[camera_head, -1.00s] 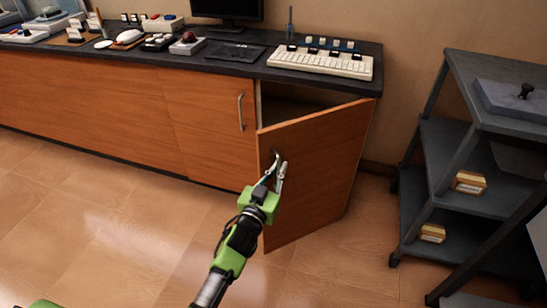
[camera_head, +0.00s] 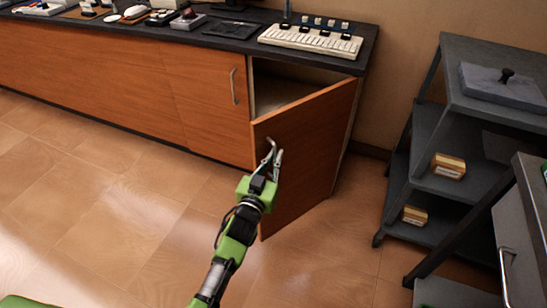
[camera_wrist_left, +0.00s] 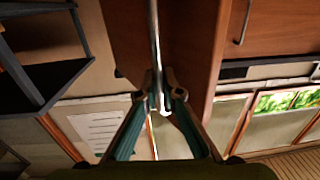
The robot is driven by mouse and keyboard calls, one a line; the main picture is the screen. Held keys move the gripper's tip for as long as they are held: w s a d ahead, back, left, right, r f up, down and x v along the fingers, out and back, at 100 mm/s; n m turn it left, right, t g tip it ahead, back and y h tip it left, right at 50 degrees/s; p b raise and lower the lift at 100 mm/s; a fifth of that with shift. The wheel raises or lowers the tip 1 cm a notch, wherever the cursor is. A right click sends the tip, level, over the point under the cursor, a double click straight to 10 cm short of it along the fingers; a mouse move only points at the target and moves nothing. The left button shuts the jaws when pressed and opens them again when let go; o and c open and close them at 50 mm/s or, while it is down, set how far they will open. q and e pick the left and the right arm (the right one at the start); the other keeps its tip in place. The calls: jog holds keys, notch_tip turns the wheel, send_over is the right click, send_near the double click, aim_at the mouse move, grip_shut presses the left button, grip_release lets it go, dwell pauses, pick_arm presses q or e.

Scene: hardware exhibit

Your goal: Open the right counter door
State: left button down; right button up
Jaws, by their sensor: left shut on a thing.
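The right counter door (camera_head: 308,142) is an orange-brown wood panel at the right end of the counter. It stands partly open, swung out toward me, with a dark gap above it into the cabinet. My left gripper (camera_head: 272,160) is at the door's free-edge side, shut on its metal handle. In the left wrist view the fingers (camera_wrist_left: 160,105) close around the thin handle bar (camera_wrist_left: 155,45), with the door panel (camera_wrist_left: 195,50) behind it. The gripper hides most of the handle in the head view. My right gripper is not in view.
The neighbouring closed door (camera_head: 205,95) has its own silver handle (camera_head: 234,87). The dark countertop (camera_head: 225,42) carries a keyboard-like device (camera_head: 312,40). A grey shelf cart (camera_head: 440,130) with small boxes stands to the right. A grey cabinet (camera_head: 515,235) is at the right edge. Floor in front is clear.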

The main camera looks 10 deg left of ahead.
pick_arm(q)
jog(key=c, duration=2.5)
grip_release()
jog(key=shift+s, duration=0.2)
jog(key=s, duration=0.3)
jog(key=s+a, duration=0.1)
jog(key=s, duration=0.3)
jog(key=s+a, duration=0.1)
jog(key=s, duration=0.3)
jog(key=shift+s, duration=0.25)
